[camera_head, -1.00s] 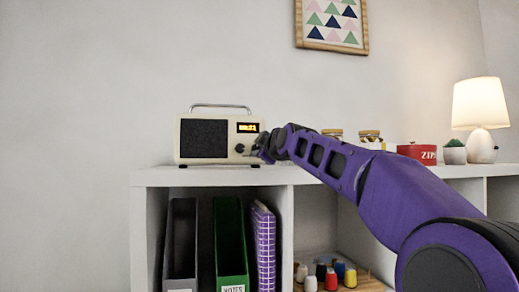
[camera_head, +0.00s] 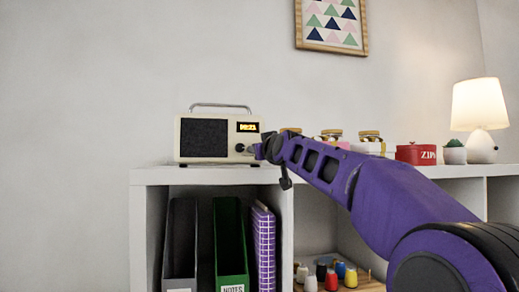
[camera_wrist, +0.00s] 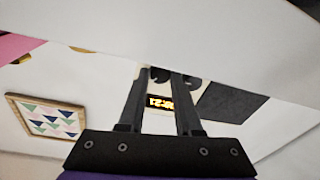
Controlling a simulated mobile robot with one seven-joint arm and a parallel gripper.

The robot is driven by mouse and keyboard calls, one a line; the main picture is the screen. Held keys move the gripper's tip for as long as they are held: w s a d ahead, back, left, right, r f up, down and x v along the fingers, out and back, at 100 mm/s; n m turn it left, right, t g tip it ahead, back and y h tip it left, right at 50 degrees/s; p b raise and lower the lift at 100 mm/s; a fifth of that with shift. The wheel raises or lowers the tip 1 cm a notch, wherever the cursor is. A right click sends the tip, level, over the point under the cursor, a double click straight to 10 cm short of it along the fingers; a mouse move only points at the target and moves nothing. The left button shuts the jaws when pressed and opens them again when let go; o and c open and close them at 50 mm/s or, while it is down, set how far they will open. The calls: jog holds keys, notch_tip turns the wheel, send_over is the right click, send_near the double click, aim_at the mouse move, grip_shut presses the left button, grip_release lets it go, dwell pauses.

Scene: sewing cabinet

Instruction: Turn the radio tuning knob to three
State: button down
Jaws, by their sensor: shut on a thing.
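The cream radio (camera_head: 224,118) stands on top of the white shelf, with a dark speaker panel, a handle and a lit orange display (camera_head: 247,127). A dark knob (camera_head: 240,147) shows below the display; it also appears right of the fingers in the upside-down wrist view (camera_wrist: 191,81). My gripper (camera_head: 254,149) is at the radio's lower right front. In the wrist view its fingers (camera_wrist: 164,73) are closed around a second dark round knob (camera_wrist: 160,75), partly hidden by them. The gripper hides this knob in the head view. I cannot read any knob marking.
Jars (camera_head: 369,138), a red tin (camera_head: 416,154), a small plant (camera_head: 454,153) and a lit lamp (camera_head: 480,107) stand right of the radio, behind my arm. Binders (camera_head: 230,245) and thread spools (camera_head: 330,275) fill the compartments below. The shelf's left top is narrow.

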jog(key=m, duration=0.3)
jog(key=shift+a+r+p, duration=0.1)
jog(key=shift+r+p, duration=0.1)
jog(key=shift+p, duration=0.2)
jog(key=m+h+p, duration=0.1)
jog(key=m+p, duration=0.1)
jog(key=m, duration=0.3)
jog(key=shift+t, duration=0.4)
jog(key=m, duration=0.3)
jog(key=m+h, duration=0.1)
jog(key=m, duration=0.3)
jog(key=shift+s+a+f+p, duration=0.1)
jog(key=shift+a+f+p, duration=0.05)
jog(key=shift+p, duration=0.15)
jog(key=m+h, duration=0.1)
jog(key=m, duration=0.6)
jog(key=shift+a, duration=0.1)
jog(key=m, duration=0.3)
jog(key=shift+m+h, duration=0.3)
jog(key=shift+m, duration=0.1)
jog(key=shift+m+g, duration=0.4)
jog(key=shift+m, duration=1.2)
jog(key=c, duration=0.6)
grip_release()
